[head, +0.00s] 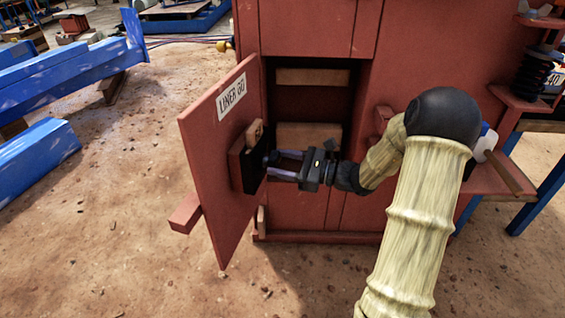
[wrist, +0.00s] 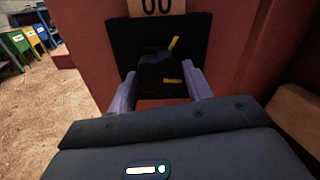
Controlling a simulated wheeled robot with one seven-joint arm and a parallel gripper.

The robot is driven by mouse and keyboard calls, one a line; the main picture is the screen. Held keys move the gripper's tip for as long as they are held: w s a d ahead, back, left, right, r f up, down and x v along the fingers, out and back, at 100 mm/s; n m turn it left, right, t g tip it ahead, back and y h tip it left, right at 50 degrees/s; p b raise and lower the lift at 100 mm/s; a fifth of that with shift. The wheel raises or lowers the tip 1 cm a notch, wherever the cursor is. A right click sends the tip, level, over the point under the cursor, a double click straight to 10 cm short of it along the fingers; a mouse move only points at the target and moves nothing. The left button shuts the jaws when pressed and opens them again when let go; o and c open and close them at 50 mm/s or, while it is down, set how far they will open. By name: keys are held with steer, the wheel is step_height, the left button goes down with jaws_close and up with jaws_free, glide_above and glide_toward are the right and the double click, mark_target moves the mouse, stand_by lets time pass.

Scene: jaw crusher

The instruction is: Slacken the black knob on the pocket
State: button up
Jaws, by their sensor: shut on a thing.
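The black knob (wrist: 155,74) sits on the front of the black pocket (wrist: 197,42), which shows in the head view (head: 250,172) on the inner face of the open red door. One yellow mark slants at the knob's top and another lies level on its lower part. My gripper (head: 271,164) reaches in from the right and is shut on the knob, one pale finger on each side of it in the wrist view (wrist: 161,77). In the head view the fingers partly hide the knob. A wooden tag (wrist: 150,7) marked with black digits stands out of the pocket's top.
The red door (head: 208,155) carries a "LINER 00" label (head: 231,96) and stands open. Behind it is a dark cabinet opening (head: 310,100) with wooden pieces inside. Blue beams (head: 60,85) lie at the left; dirt ground between is mostly clear.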

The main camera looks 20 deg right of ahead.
steer(key=n, duration=0.3)
steer(key=n+b, duration=0.1)
steer(key=n, duration=0.2)
steer(key=shift+f+n, duration=0.15)
steer(key=shift+n, duration=0.15)
steer(key=n+b, duration=0.2)
steer(key=n, duration=0.2)
steer(key=shift+f+b, duration=0.1)
steer(key=shift+b, duration=0.2)
steer(key=shift+s+n+b, duration=0.1)
steer(key=shift+n+b, duration=0.6)
steer(key=shift+n, duration=0.6)
steer(key=o, duration=1)
